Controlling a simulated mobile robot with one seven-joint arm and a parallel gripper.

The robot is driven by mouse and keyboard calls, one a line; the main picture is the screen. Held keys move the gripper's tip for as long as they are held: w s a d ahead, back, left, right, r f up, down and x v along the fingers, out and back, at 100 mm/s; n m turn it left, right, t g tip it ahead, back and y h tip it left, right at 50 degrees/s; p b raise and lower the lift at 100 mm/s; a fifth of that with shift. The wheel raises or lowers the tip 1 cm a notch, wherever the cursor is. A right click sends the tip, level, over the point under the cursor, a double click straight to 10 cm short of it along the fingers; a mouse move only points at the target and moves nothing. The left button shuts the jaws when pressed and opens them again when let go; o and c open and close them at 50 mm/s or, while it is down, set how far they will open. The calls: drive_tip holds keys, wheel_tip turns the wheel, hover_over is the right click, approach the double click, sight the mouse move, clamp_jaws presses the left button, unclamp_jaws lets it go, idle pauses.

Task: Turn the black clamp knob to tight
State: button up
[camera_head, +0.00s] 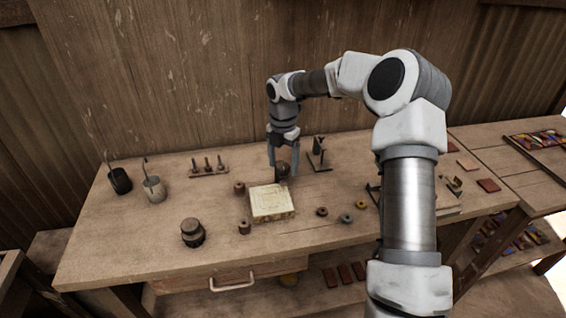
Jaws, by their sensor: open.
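My gripper (283,162) points straight down over the workbench, with its fingers apart. A dark round knob (283,169), which looks like the black clamp knob, is between or just behind the fingertips. I cannot tell whether the fingers touch it. Below it a short dark post or clamp part stands at the back edge of a pale yellowish block (272,204). The knob's markings and its turned position are too small to read.
Loose ring-shaped parts (322,212) lie around the block. A dark lidded pot (192,233) and two cups with tools (154,188) stand to the left. A peg rack (209,170) and a small stand (319,155) are behind.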

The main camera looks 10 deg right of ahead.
drive_tip(key=shift+c, duration=0.3)
clamp_jaws()
